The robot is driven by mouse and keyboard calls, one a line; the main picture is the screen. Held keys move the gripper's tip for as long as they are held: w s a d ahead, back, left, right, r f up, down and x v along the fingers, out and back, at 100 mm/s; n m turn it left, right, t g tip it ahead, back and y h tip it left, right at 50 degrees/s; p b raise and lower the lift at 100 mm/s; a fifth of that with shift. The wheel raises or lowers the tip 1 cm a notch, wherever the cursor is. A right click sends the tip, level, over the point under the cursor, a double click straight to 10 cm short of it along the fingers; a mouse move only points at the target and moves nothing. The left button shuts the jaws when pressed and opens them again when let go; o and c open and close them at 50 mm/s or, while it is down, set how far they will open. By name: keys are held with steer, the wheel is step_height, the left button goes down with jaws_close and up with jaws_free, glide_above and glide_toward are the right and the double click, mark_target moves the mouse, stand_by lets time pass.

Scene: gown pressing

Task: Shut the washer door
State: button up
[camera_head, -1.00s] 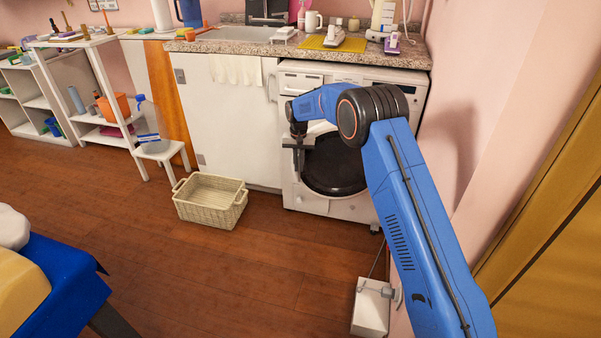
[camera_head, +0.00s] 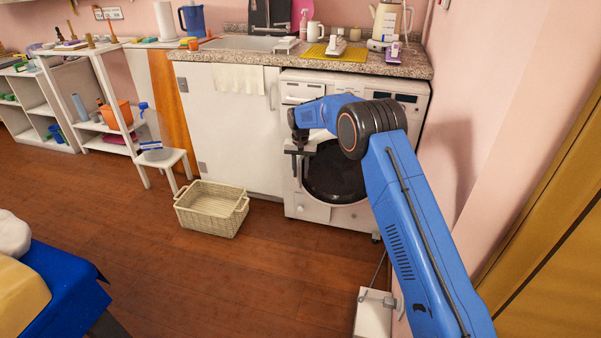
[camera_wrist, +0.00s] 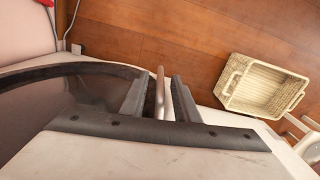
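The white washer (camera_head: 296,90) stands under the counter, with its dark round door (camera_head: 340,178) on its front, partly behind my blue arm. I cannot tell whether the door is fully closed. My gripper (camera_head: 297,160) is at the left side of the door in the head view. In the wrist view my gripper (camera_wrist: 158,85) has its two fingers apart, with a thin pale bar (camera_wrist: 160,95) showing between them. I cannot tell whether the bar touches a finger. The dark door glass (camera_wrist: 50,105) and its grey rim lie to the left there.
A wicker basket (camera_head: 211,218) stands on the floor left of the washer. A white stool (camera_head: 165,157) and shelves are farther left. A white box (camera_head: 373,316) stands on the floor by the right wall. A bed with a blue cover (camera_head: 60,275) is at lower left. The middle floor is clear.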

steer(key=shift+r, duration=0.1)
step_height(320, 180, up, 17)
stand_by(0.6)
steer(key=shift+r, duration=0.1)
